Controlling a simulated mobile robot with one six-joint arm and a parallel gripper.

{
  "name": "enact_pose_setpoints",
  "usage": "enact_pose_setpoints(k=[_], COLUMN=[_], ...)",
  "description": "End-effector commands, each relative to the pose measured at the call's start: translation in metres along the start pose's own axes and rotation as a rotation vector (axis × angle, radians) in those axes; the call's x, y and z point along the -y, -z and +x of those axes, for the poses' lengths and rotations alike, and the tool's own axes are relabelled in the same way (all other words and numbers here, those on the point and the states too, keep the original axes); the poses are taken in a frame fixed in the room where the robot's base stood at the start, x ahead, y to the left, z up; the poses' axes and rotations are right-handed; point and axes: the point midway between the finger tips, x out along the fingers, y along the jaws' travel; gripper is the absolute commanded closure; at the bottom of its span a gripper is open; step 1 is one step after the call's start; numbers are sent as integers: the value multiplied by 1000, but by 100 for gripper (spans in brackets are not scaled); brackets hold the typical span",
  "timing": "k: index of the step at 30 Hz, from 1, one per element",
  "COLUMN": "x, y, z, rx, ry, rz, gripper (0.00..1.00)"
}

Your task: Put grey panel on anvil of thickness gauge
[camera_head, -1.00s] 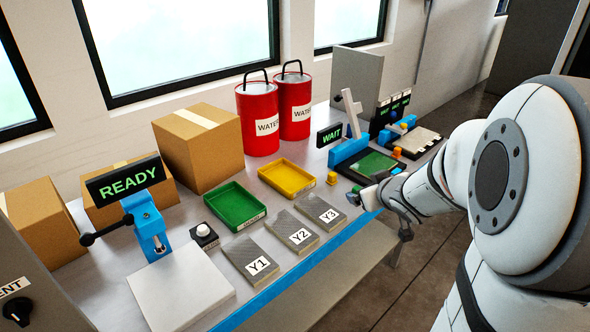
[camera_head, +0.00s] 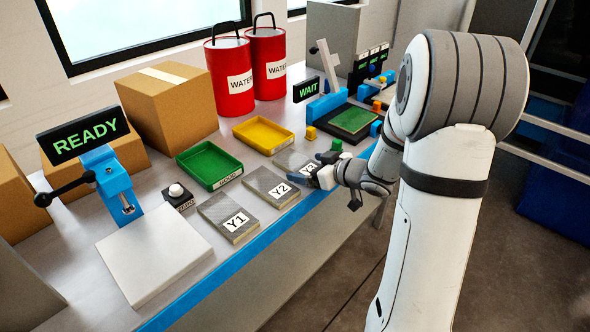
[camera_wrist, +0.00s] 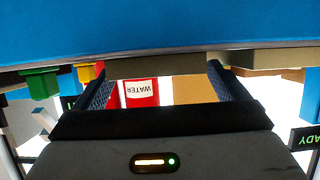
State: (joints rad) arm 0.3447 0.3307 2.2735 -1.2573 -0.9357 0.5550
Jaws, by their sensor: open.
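Three grey panels lie in a row near the front edge of the bench: Y1 (camera_head: 224,209), Y2 (camera_head: 269,182) and Y3 (camera_head: 292,160). Y3 is partly hidden by my gripper (camera_head: 312,172), which is at its right, front end. My gripper is open, and its two fingers stand apart in the wrist view (camera_wrist: 160,78) with nothing visibly held between them. I cannot tell whether it touches Y3. The thickness gauge (camera_head: 112,184) is blue, with a black lever and a READY display (camera_head: 84,139), at the left. Its anvil is too small to make out clearly.
A white plate (camera_head: 152,250) lies before the gauge, with a black button box (camera_head: 178,199) nearby. Green (camera_head: 208,167) and yellow (camera_head: 263,134) trays stand behind the panels. Boxes and red WATER cans (camera_head: 229,80) line the back. A blue WAIT device (camera_head: 325,104) stands right.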

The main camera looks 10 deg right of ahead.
Motion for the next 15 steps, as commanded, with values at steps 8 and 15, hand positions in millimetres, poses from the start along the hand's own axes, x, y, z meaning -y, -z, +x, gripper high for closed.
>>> enact_pose_setpoints(k=[8, 15], x=[0, -1], y=[0, 0], z=[13, 13], rx=[0, 0], ry=[-1, -2], rz=[1, 1], gripper=[6, 18])
